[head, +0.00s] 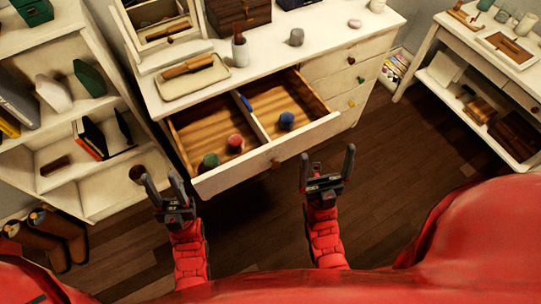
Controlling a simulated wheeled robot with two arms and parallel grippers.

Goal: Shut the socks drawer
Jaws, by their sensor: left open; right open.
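A white dresser (340,63) has its top left drawer (255,158) pulled out. The drawer has a wooden bottom and a divider. Inside are a green rolled item (210,160), a red one (235,141) and a blue one (286,120), which look like rolled socks. A small knob (275,163) is on the drawer front. My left gripper (160,180) is open and empty, left of the drawer's front left corner. My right gripper (327,165) is open and empty, in front of the drawer's right part, apart from it in the picture.
The dresser top holds a tray (193,85) with brushes, a cup (240,52) and a wooden box (238,15). A white shelf (75,170) stands close on the left, with brown boots (62,235) below. A white table (470,60) is at the right. The wooden floor (385,160) between is clear.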

